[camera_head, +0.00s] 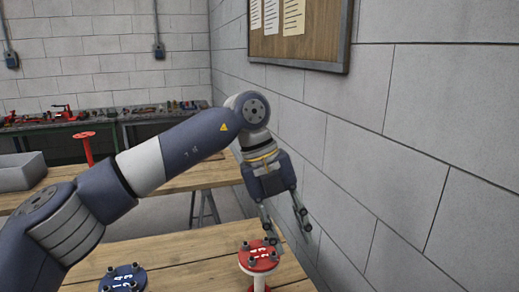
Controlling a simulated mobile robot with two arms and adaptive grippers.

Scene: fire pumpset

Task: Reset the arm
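My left arm (180,155) comes in from the left and bends down at its wrist. My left gripper (289,233) points downward with its two fingers spread apart and nothing visible between them. It hangs above and just right of a red round flange (259,256) with numbers and bolts on top. The tip of its left finger overlaps the flange's far edge in the picture; I cannot tell whether they touch. A blue numbered flange (123,281) stands to the left, cut off by the bottom edge. My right gripper is not in view.
The near wooden table (190,262) bears both flanges. A second wooden table (205,178) stands behind, with a red flanged piece (84,145) and a grey bin (22,171). A block wall (420,150) runs close on the right. A tool bench (130,112) is at the back.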

